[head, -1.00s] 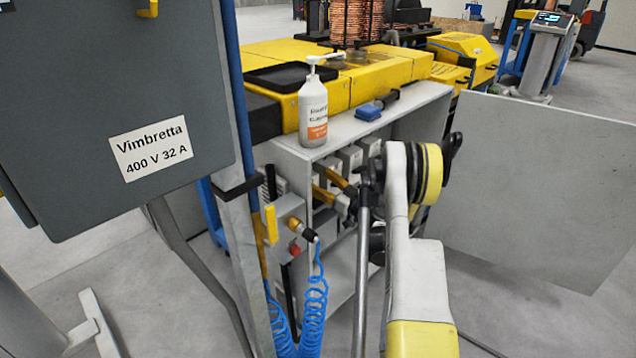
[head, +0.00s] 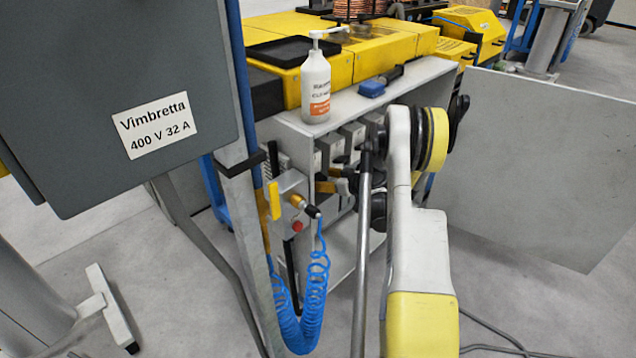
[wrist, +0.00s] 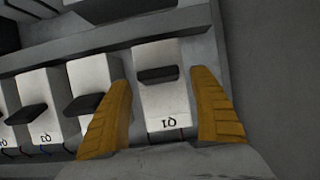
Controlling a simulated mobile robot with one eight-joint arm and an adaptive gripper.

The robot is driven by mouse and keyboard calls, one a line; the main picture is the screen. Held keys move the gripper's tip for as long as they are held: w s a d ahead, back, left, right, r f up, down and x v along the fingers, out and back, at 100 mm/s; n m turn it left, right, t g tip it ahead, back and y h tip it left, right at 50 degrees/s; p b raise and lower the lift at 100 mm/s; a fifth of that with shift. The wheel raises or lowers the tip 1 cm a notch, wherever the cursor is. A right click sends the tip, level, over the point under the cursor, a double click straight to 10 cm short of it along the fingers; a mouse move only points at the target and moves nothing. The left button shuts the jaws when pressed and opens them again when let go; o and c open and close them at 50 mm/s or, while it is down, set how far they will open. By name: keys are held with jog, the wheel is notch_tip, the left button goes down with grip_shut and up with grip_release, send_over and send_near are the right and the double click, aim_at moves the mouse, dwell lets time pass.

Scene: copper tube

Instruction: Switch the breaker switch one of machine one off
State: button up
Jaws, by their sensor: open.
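A white breaker (wrist: 164,100) with a black switch lever (wrist: 157,74) is marked Q1, upside down in the wrist view. My gripper (wrist: 162,78) is open, with one yellow finger on each side of this breaker and nothing held. The lever lies crosswise between the fingertips; whether they touch the breaker, I cannot tell. In the head view my gripper (head: 333,181) is at the open cabinet (head: 285,130), just below the row of breakers (head: 330,148). My wrist hides part of that row.
More breakers with black levers (wrist: 88,103) stand close on the left in the wrist view. The cabinet's side wall is close on the right.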

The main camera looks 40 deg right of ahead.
jog(key=shift+x, duration=1)
jog(key=shift+r, duration=0.1)
jog(key=c, duration=1.2)
jog(key=shift+f+t, duration=0.25)
jog(key=shift+t, duration=0.25)
jog(key=shift+w+f+t, duration=0.1)
jog(key=shift+f+t, duration=0.05)
jog(key=shift+t, duration=0.65)
